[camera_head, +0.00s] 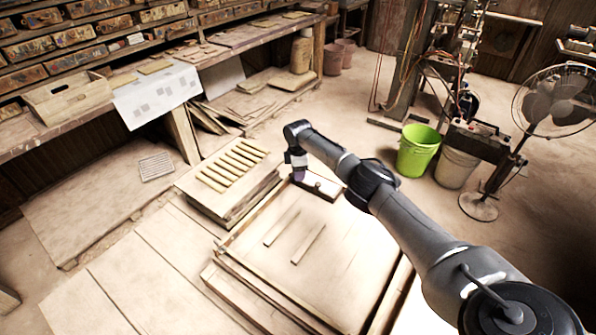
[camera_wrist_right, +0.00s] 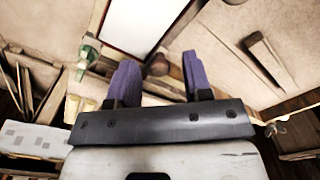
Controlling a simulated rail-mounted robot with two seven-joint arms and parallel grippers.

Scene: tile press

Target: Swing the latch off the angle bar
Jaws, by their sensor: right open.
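My right gripper (camera_head: 299,174) reaches down at the near left corner of a small white panel with a dark frame (camera_head: 322,186), at the far edge of the large wooden tray. In the right wrist view its two purple fingers (camera_wrist_right: 158,62) stand apart. A rounded brown knob-like piece (camera_wrist_right: 157,64) shows between the fingertips, near the end of the white panel (camera_wrist_right: 145,22); I cannot tell whether they touch it. I cannot clearly pick out the latch or the angle bar. My left gripper is not in view.
The large wooden tray (camera_head: 345,277) holds two thin strips (camera_head: 309,244). A stack of boards with slats (camera_head: 230,167) stands left of it. A green bucket (camera_head: 418,150) and a fan (camera_head: 560,100) stand at the right. A green-topped object (camera_wrist_right: 88,48) is left of the fingers.

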